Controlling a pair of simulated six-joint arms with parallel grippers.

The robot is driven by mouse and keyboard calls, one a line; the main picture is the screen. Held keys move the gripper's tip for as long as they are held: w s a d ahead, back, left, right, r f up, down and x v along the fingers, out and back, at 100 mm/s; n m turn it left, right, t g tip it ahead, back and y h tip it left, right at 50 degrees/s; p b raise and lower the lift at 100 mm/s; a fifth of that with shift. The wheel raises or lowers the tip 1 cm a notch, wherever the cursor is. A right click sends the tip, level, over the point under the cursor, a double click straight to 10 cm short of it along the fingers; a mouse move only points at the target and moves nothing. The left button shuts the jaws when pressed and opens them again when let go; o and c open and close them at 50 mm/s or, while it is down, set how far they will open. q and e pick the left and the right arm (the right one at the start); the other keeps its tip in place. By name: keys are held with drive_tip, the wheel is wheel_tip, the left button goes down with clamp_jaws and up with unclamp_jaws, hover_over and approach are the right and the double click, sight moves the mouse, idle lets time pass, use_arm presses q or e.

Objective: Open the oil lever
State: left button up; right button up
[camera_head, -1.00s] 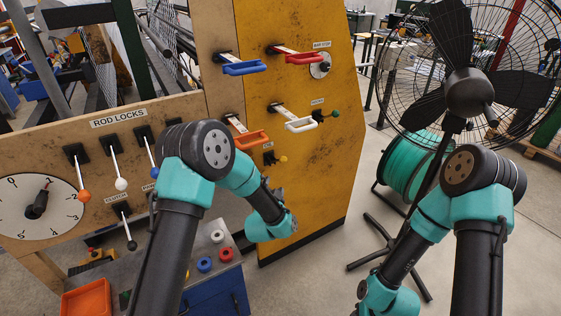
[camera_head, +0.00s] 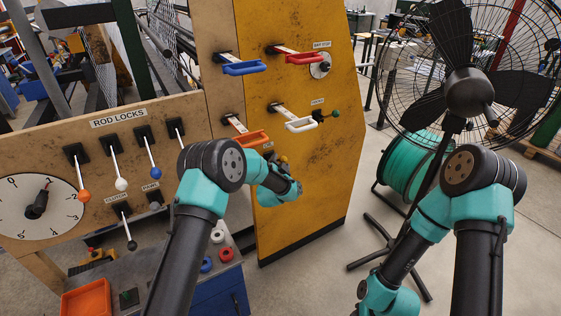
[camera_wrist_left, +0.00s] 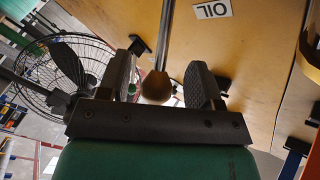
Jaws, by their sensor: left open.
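The oil lever (camera_wrist_left: 165,38) is a metal rod with a round yellow-brown knob (camera_wrist_left: 156,87), beside the OIL label on the panel in the left wrist view. My left gripper (camera_wrist_left: 161,82) is open, with one dark finger on each side of the knob; visible gaps separate the knob from the fingers. In the head view, the lever's yellow knob (camera_head: 283,158) shows just above my left wrist, low on the yellow panel (camera_head: 310,180). My wrist partly hides the lever and the fingers there. My right arm is at the right, its gripper out of view.
Orange (camera_head: 250,137) and white (camera_head: 300,124) handles stick out above the oil lever. A green-knobbed lever (camera_head: 335,113) is to their right. The rod-lock levers (camera_head: 118,165) are on the left panel. A large fan (camera_head: 470,90) stands at right.

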use_arm(q)
drive_tip(key=shift+w+d, duration=0.1)
drive_tip(key=shift+w, duration=0.95)
clamp_jaws()
